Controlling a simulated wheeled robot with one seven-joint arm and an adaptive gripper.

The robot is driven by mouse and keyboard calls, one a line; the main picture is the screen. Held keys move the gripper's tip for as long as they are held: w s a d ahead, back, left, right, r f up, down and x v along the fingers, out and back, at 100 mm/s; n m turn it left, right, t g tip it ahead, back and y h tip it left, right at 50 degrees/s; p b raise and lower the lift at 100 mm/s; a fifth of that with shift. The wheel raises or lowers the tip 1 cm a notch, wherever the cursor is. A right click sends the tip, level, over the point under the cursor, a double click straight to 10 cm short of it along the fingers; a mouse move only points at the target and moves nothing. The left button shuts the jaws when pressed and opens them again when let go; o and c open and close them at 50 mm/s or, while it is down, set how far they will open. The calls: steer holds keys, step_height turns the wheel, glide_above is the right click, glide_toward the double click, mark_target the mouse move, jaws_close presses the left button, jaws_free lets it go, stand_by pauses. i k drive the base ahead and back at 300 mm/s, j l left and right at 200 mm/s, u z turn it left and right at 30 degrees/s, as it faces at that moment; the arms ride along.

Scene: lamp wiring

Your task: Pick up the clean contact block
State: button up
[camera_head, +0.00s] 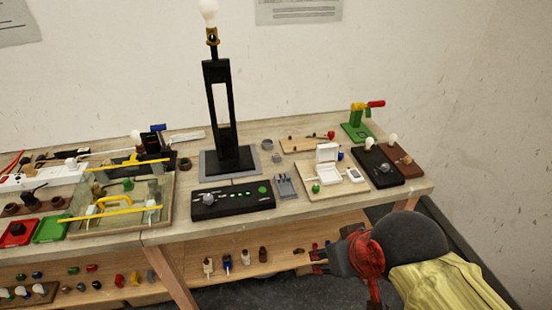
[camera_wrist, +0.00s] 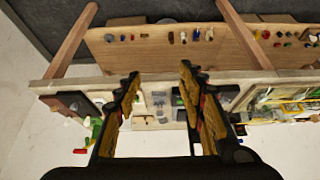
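My gripper (camera_wrist: 160,80) is open and empty, its two fingers wide apart in the wrist view. In the head view my gripper (camera_head: 318,262) is at the lower right, in front of the bench and near the lower shelf's right end. I cannot tell which thing is the clean contact block; parts are too small. A grey slotted block (camera_head: 286,186) lies on the bench beside the black control box (camera_head: 233,200). Several small parts stand on the lower shelf, among them a blue one (camera_head: 227,263) and a white one (camera_head: 245,257). My gripper touches none of them.
The wooden bench top (camera_head: 165,236) is crowded. A tall black lamp stand (camera_head: 217,72) rises in the middle. A board with a white open box (camera_head: 327,152) is to its right, near a green clamp (camera_head: 356,131). A bench leg (camera_head: 172,278) stands in front.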

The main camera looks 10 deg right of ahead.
mark_target(276, 157)
steer(key=i+l+u, duration=0.3)
steer(key=i+l, duration=0.3)
steer(key=i+l+u, duration=0.3)
steer(key=i+l, duration=0.3)
steer(key=l, duration=0.1)
